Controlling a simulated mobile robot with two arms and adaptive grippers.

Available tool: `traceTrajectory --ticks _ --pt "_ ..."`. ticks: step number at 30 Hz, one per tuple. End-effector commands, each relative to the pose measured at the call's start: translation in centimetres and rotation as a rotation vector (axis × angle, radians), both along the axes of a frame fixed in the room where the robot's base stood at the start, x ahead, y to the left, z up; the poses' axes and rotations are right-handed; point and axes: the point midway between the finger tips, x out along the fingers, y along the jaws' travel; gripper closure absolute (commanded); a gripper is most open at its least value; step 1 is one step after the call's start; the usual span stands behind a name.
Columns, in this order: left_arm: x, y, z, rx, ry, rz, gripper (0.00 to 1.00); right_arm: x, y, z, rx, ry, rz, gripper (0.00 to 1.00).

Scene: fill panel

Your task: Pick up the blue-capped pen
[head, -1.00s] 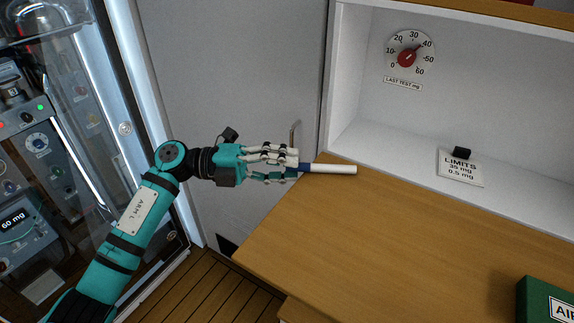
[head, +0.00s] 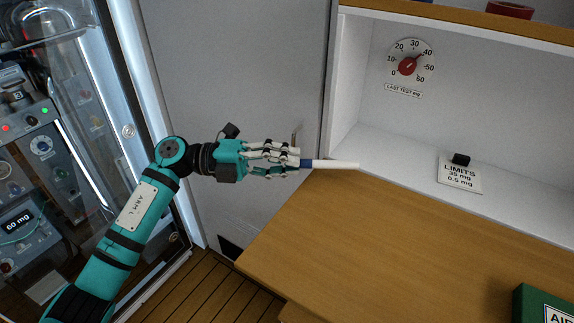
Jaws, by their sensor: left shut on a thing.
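The blue-capped pen (head: 335,165) is white with a blue part at its left end. It lies level and points right, over the left back corner of the wooden desk top. My left gripper (head: 297,162) is shut on the blue end of the pen; its fingers hide part of the cap. The white body sticks out to the right. I cannot tell how far the pen is above the desk. My right gripper is not in view.
The wooden desk (head: 400,250) is mostly clear, with a green box (head: 540,305) at lower right. A white alcove behind holds a red-knobbed dial (head: 408,66) and a limits card (head: 460,174). A glass-fronted cabinet (head: 90,110) stands at left.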

Motion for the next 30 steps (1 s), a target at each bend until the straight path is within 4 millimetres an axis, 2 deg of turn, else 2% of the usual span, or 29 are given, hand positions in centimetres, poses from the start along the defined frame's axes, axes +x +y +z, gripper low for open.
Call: traceTrajectory --ticks 7,10,30 --pt "0.0 0.0 0.0 0.000 0.002 0.000 1.00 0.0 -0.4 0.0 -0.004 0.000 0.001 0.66" --pt "0.2 0.7 0.2 0.002 0.001 0.002 1.00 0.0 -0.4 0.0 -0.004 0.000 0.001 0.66" --pt "1.5 10.1 3.6 0.002 0.001 0.003 1.00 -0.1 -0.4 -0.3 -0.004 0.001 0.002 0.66"
